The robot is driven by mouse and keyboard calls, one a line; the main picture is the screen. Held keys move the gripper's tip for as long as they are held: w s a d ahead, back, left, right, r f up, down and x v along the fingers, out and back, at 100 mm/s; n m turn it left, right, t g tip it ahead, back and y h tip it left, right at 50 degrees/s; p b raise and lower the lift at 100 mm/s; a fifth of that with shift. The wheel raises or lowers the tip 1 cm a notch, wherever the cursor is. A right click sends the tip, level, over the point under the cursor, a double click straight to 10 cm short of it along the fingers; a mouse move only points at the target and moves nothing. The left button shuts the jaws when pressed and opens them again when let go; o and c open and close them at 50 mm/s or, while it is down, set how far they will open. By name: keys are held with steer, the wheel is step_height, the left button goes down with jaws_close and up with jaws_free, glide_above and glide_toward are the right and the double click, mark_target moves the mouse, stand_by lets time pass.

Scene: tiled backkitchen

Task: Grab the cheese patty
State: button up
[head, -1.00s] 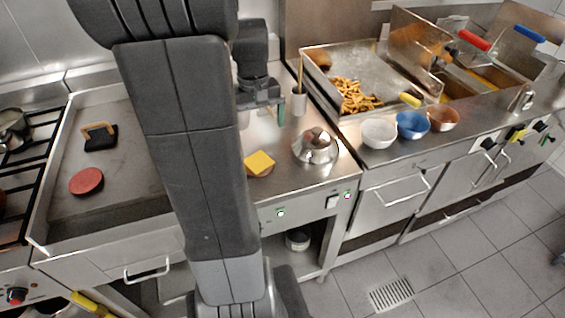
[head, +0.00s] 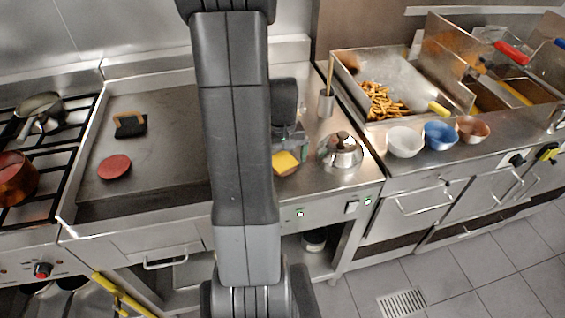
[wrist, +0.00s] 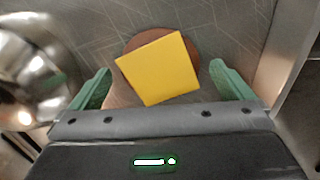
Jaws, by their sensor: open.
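The cheese patty (wrist: 158,68) is a brown round patty with a square yellow cheese slice on top. It lies on the steel counter, and in the head view the cheese patty (head: 285,162) is partly hidden by my arm. In the wrist view my gripper (wrist: 160,82) is open, with one green finger on each side of the patty. The fingers look apart from it. The patty lies between and slightly beyond the fingertips. In the head view my gripper is mostly hidden behind my arm, just above the patty.
A shiny metal dome (head: 341,152) stands close to the right of the patty; it also shows in the wrist view (wrist: 30,75). A utensil holder (head: 326,103) stands behind. A red patty (head: 114,167) and a black press (head: 130,125) are on the griddle. Bowls (head: 405,143) stand farther right.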

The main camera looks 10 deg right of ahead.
steer(key=shift+f, duration=0.45)
steer(key=c, duration=1.1)
steer(key=shift+r, duration=0.1)
